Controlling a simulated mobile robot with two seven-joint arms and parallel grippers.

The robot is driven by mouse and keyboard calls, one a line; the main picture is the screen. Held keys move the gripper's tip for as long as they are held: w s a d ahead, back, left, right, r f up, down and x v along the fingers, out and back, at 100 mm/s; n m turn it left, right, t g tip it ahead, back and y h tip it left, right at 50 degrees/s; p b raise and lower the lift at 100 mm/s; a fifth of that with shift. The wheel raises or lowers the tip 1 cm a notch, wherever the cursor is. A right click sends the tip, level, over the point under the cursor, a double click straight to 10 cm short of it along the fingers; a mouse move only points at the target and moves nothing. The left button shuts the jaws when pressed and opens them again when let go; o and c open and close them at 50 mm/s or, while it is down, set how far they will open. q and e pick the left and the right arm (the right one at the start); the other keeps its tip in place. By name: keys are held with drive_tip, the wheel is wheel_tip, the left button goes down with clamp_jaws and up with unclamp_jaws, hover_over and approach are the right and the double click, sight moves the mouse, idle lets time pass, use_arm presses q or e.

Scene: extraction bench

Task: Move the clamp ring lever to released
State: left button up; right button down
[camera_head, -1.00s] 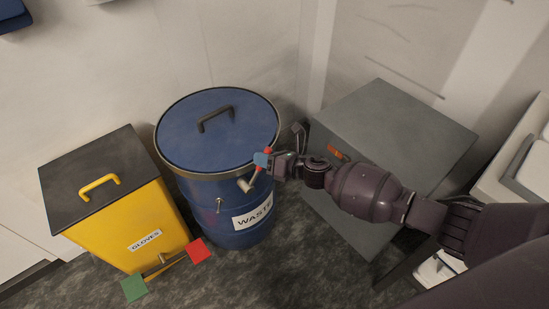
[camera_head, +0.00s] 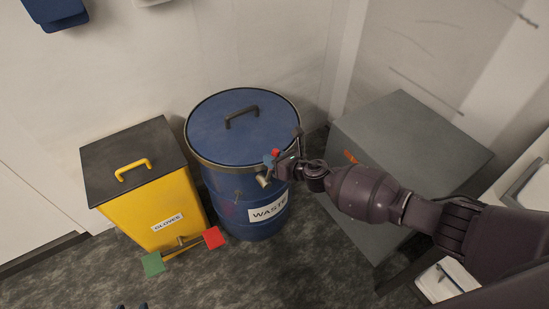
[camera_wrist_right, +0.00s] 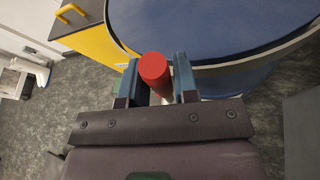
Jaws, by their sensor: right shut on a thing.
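The blue waste drum (camera_head: 215,135) stands upright with its lid on, and a metal clamp ring (camera_head: 205,159) runs around the lid's edge. The clamp ring lever has a red end (camera_head: 276,152) at the drum's front right. In the right wrist view the lever's red end (camera_wrist_right: 155,68) sits between the two blue fingers of my right gripper (camera_wrist_right: 158,80), which is shut on it. The rest of the lever is mostly hidden. Two small dark blue tips (camera_head: 132,306) at the bottom edge look like my left gripper, too cut off to judge.
A yellow gloves bin (camera_head: 150,210) with a dark lid stands left of the drum, its green and red pedal plates (camera_head: 213,237) sticking out in front. A grey cabinet (camera_head: 410,130) stands close on the right. The wall is behind; the floor (camera_head: 220,285) in front is clear.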

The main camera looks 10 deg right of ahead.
drive_tip(key=c, duration=0.9)
unclamp_jaws()
drive_tip(key=shift+a, duration=0.1)
drive_tip(key=shift+s+d+r, duration=0.15)
drive_tip(key=shift+s+d, duration=0.05)
drive_tip(key=p+v, duration=0.2)
drive_tip(key=v, duration=0.8)
drive_tip(key=shift+s, duration=0.15)
